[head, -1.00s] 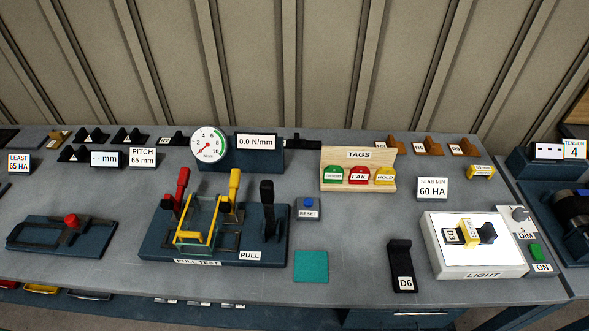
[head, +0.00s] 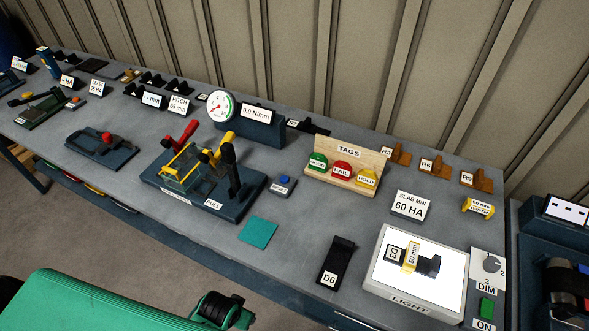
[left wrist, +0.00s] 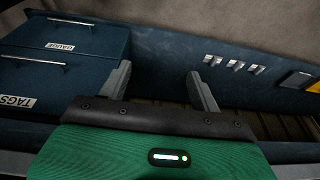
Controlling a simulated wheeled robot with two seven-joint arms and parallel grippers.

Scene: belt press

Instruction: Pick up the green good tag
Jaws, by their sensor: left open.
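The green good tag (head: 318,161) stands in the left slot of the wooden TAGS rack (head: 315,176) on the bench in the head view. Its lettering is too small to read surely. The red FAIL tag (head: 342,171) and yellow HOLD tag (head: 366,177) stand to its right. My left gripper (left wrist: 158,82) is open with nothing between its fingers in the left wrist view. It faces the blue drawer fronts, away from the rack. My green left arm shows at the lower left of the head view, well short of the rack. My right gripper is not in view.
A pull tester (head: 210,190) with levers stands left of the rack, with a blue RESET button (head: 284,181) between. The D6 piece (head: 337,262), a SLAB MIN sign (head: 410,207) and light box (head: 375,279) are nearer right. Drawers (left wrist: 60,85) show in the left wrist view.

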